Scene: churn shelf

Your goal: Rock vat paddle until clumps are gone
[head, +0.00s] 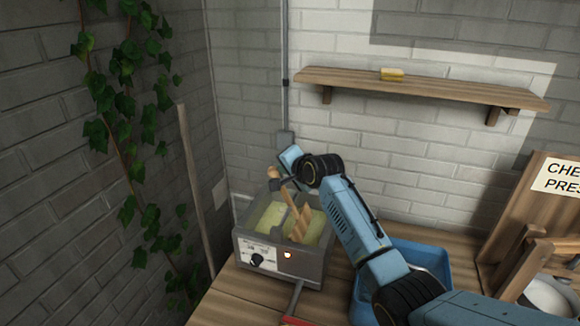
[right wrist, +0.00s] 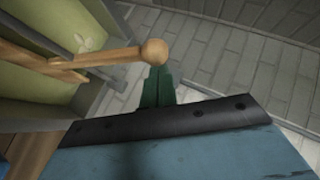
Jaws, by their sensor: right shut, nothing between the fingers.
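The vat (head: 308,268) is a grey open box with a knob and a lit lamp on its front, holding pale yellow-green contents (head: 267,214). The wooden paddle (head: 299,222) stands tilted in it, its handle rising to the upper left. In the right wrist view the paddle handle (right wrist: 105,57) ends in a round knob. My right gripper (head: 279,184) is at the handle's top end. Its green fingers (right wrist: 157,85) are shut beside the knob, with nothing between them; contact is unclear. A small pale lump (right wrist: 85,43) shows in the vat. My left gripper is out of view.
A blue tray (head: 432,254) stands right of the vat, partly behind my right arm. A wooden press (head: 535,215) is at far right. A wall shelf (head: 420,86) holds a yellow block (head: 392,74). A pole (head: 195,190) and ivy are at left.

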